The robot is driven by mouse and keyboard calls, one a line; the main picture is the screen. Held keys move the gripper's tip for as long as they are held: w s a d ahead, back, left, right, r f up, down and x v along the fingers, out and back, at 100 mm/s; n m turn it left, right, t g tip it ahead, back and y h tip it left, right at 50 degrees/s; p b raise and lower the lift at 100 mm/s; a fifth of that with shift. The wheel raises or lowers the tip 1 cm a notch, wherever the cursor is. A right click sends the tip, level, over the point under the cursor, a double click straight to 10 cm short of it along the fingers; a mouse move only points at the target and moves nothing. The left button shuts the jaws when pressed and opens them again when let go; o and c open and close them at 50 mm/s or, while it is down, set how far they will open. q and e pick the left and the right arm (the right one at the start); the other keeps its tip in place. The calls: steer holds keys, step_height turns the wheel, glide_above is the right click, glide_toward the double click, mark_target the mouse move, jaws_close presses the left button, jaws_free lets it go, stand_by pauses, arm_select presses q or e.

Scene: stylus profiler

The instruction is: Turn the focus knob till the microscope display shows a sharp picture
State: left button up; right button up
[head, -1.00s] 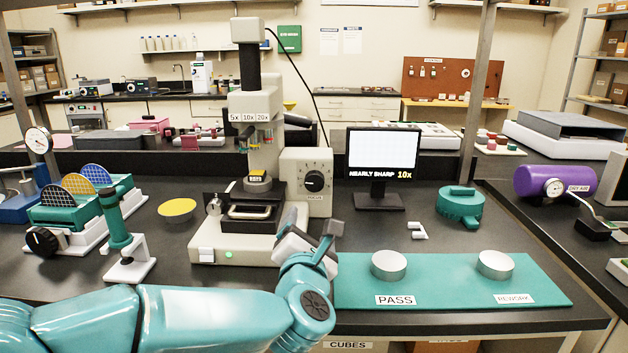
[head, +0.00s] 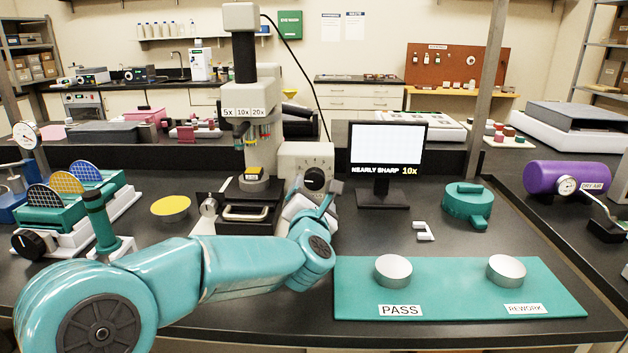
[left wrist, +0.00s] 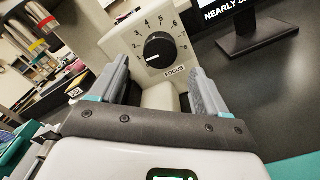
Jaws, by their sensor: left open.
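The black focus knob (head: 314,180) sits on the pale panel at the right side of the microscope (head: 242,110). In the left wrist view the knob (left wrist: 159,49) has a numbered dial around it and a FOCUS label below. The display (head: 387,150) reads NEARLY SHARP 10x under a white grid picture. My right gripper is not in view.
A teal mat (head: 450,289) with PASS and REWORK labels and two round metal pieces lies right of my arm. A teal round device (head: 467,203) and a small white part (head: 424,230) lie behind it. A yellow disc (head: 171,206) lies left of the microscope.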

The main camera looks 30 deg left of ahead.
mark_target(314, 182)
arm_select(q)
steer(key=x, duration=0.6)
steer(key=shift+w+p, duration=0.15)
steer(key=shift+p, duration=0.25)
